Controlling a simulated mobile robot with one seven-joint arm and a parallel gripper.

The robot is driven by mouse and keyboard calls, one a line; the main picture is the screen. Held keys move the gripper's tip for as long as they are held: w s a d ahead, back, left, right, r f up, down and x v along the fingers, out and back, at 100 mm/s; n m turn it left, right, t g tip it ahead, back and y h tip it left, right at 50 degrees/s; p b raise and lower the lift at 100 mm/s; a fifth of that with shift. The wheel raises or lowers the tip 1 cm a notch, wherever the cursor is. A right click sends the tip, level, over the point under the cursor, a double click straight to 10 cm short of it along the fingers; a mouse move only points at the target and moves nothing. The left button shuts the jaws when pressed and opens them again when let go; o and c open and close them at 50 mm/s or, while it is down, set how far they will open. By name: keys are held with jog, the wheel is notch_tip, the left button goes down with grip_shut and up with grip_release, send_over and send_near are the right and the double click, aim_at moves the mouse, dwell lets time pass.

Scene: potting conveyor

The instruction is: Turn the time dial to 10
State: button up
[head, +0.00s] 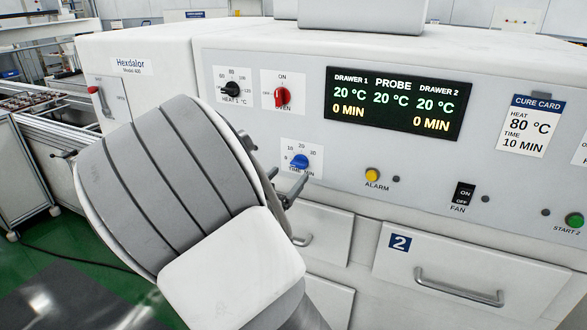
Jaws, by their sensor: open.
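The time dial (299,162) is a small blue knob on a white plate marked "TIME MIN", with 10, 20 and 30 printed around it. Its pointer is too small to read surely. The display (394,104) shows 0 MIN and 20 °C for both drawers. My gripper (287,181) is open, just below and left of the dial, largely hidden behind my arm's wrist. I cannot tell whether a finger touches the knob.
The black heat dial (231,90) and red oven switch (282,96) are above. A yellow alarm button (372,174) and fan switch (463,195) lie to the right. Drawer handles (459,287) stick out below. The cure card (531,126) reads 80 °C, 10 MIN.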

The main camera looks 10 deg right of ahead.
aim_at(297, 166)
jog(key=x, duration=0.5)
jog(key=shift+w+d, duration=0.2)
jog(key=shift+w, duration=0.1)
grip_shut()
